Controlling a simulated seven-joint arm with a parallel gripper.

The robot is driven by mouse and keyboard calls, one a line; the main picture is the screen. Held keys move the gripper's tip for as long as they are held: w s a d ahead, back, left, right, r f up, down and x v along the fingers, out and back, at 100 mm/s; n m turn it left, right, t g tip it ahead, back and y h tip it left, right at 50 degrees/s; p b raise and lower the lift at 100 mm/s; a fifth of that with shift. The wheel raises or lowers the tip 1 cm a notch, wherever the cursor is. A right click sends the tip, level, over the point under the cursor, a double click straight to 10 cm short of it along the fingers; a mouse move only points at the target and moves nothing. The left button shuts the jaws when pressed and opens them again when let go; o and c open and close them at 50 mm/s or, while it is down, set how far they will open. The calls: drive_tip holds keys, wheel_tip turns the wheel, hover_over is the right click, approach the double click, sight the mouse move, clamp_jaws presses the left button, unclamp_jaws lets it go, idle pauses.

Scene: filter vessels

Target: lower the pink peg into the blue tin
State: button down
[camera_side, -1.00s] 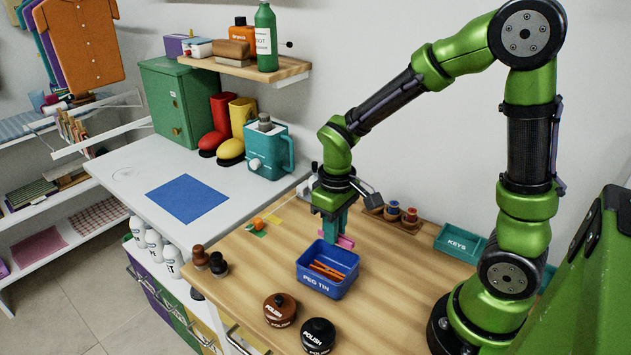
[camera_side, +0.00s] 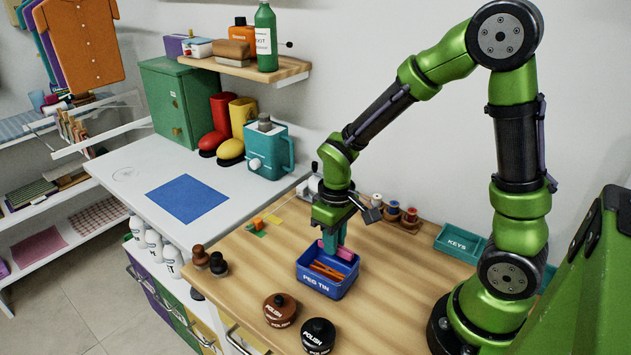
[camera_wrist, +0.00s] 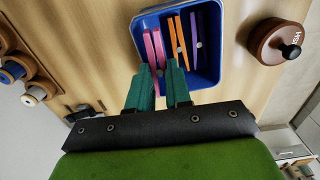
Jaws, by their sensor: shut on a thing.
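The blue tin (camera_side: 322,289), labelled PEG TIN, stands on the wooden bench. The pink peg (camera_side: 345,253) is held in my gripper (camera_side: 335,246), at the tin's far side, near rim height. In the wrist view the pink peg (camera_wrist: 153,46) shows over the tin's left part, beside the orange ones. My teal fingers (camera_wrist: 160,72) are shut on it. Whether it touches the tin floor I cannot tell.
Two polish tins, one brown (camera_side: 279,308) and one black (camera_side: 318,335), stand in front of the blue tin. A rack of thread spools (camera_side: 393,212) is behind it, and a teal KEYS tray (camera_side: 460,243) to the right.

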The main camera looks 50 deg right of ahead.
drive_tip(key=shift+f, duration=0.25)
idle(0.4)
drive_tip(key=c, duration=1)
unclamp_jaws()
wheel_tip(320, 180, up, 16)
drive_tip(key=r, duration=0.1)
drive_tip(key=s+a+m+t, duration=0.1)
drive_tip(key=s+t, duration=0.1)
drive_tip(key=s+a+r+m+t+y, duration=0.1)
drive_tip(key=s+t, duration=0.1)
drive_tip(key=s, duration=0.1)
drive_tip(key=s+a+r+m+t+y, duration=0.1)
drive_tip(key=s+m+t, duration=0.1)
drive_tip(key=t, duration=0.1)
drive_tip(key=shift+s+r, duration=0.1)
drive_tip(key=shift+s, duration=0.15)
